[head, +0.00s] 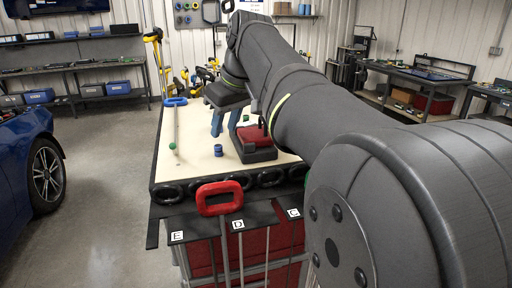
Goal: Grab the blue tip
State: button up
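The blue tip (218,150) is a small dark blue cylinder standing on the pale bench top (195,170), near its middle. My gripper (224,134) points down from the arm, above and slightly behind the blue tip in the picture. Its two blue-grey fingers are spread with a gap between them, and nothing shows between them. The fingertips look apart from the tip, but the exact height gap is hard to judge.
A red block in a black holder (257,154) stands just right of my gripper. A red-handled rod (220,210) hangs at the front by labels E, D and C.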

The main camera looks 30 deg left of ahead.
aim_at(219, 146)
jog(key=shift+w+x, duration=0.15)
jog(key=shift+x, duration=1.6)
jog(key=shift+w+x, duration=0.1)
jog(key=shift+x, duration=1.65)
jog(key=shift+a+r, duration=0.15)
jog(key=shift+a, duration=0.05)
jog(key=c, duration=0.6)
